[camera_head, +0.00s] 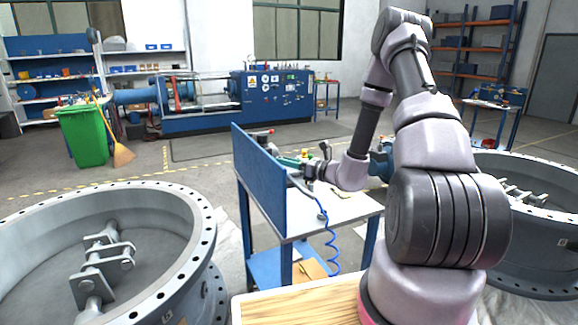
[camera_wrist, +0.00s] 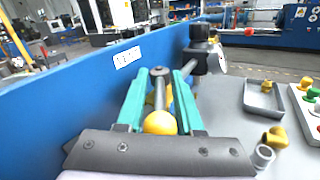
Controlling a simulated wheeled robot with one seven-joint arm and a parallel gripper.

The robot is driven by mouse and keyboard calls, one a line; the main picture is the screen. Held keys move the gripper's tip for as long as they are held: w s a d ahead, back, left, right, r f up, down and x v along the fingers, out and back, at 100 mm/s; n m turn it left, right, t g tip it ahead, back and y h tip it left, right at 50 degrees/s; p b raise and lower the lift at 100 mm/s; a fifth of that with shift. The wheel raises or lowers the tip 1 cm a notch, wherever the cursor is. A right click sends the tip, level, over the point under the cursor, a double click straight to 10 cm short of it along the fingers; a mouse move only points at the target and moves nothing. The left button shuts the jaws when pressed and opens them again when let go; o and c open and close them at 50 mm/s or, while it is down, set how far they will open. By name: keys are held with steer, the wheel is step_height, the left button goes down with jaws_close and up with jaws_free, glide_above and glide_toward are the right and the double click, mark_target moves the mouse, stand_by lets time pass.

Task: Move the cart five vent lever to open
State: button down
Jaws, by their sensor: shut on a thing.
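The vent lever is a grey rod with a yellow ball knob (camera_wrist: 160,123) in the wrist view. It stands beside the blue panel of the cart (camera_wrist: 75,95). My gripper (camera_wrist: 160,76) has teal fingers on both sides of the rod and is shut on the lever, with the knob between the fingers on the near side. In the head view, my gripper (camera_head: 289,162) is over the cart top (camera_head: 340,212), close to the blue panel (camera_head: 258,180); the lever is too small to make out there. A white label (camera_wrist: 127,57) on the panel is unreadable.
A black fitting with a gauge (camera_wrist: 205,58) stands just beyond the fingers. A grey tray (camera_wrist: 264,98) and a panel of coloured buttons (camera_wrist: 306,105) lie to the right. Large flanged valves (camera_head: 110,250) flank the cart. A blue hose (camera_head: 330,240) hangs from it.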

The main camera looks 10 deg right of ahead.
steer(key=shift+s+a+m+t+h, duration=0.15)
steer(key=shift+m+t+h, duration=0.55)
steer(key=shift+m+h, duration=0.1)
steer(key=shift+h, duration=0.3)
steer(key=c, duration=0.9)
jaws_free()
steer(key=shift+s, duration=0.1)
steer(key=v, duration=1)
steer(key=shift+s+f, duration=0.1)
steer(key=shift+s, duration=0.2)
steer(key=shift+c, duration=0.3)
